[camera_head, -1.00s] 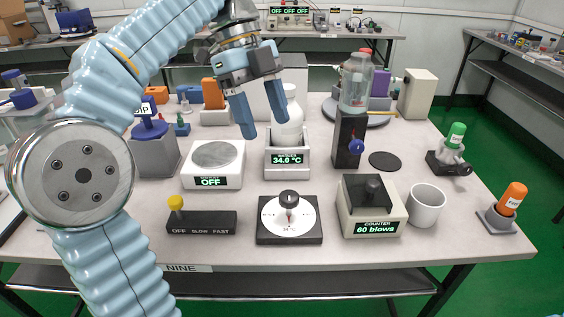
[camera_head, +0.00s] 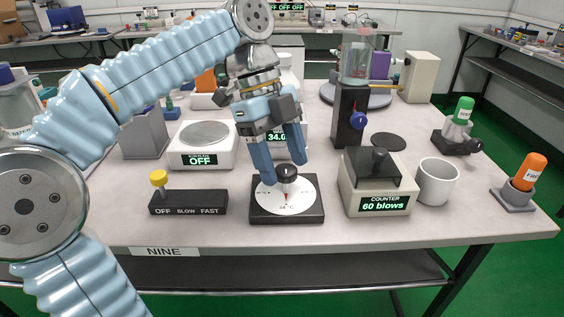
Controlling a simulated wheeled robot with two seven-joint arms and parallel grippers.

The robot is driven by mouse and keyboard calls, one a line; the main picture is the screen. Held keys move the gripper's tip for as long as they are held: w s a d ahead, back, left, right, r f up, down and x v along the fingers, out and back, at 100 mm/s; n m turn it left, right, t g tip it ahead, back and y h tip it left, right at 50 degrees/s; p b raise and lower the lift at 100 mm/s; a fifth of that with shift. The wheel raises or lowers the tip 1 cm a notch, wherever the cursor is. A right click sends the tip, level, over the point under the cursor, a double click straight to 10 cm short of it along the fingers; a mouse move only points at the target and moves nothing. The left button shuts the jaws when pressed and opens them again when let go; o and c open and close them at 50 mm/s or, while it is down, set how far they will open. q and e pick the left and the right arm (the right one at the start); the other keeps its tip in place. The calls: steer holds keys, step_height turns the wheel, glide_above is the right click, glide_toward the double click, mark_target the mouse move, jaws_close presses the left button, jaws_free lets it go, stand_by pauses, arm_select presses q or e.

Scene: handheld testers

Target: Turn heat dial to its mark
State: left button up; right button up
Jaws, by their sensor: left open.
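The heat dial (camera_head: 297,207) is a white round scale on a black square base near the front of the table, with a small red pointer and "°C" lettering. Its black knob (camera_head: 288,178) stands upright at the centre. My left gripper (camera_head: 282,172) is open and points down over the dial, one finger at each side of the knob. I cannot tell whether the fingers touch it. Behind, a heater display reading "34.0" (camera_head: 277,137) is partly hidden by the gripper. My right gripper is not in view.
A black switch box with a yellow lever (camera_head: 187,204) stands left of the dial. A counter box reading "60 blows" (camera_head: 385,204) and a white mug (camera_head: 436,182) stand to the right. A hotplate marked "OFF" (camera_head: 199,161) is behind left. The table's front edge is close.

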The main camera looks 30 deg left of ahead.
arm_select(q)
steer(key=c, duration=1)
steer(key=shift+c, duration=0.2)
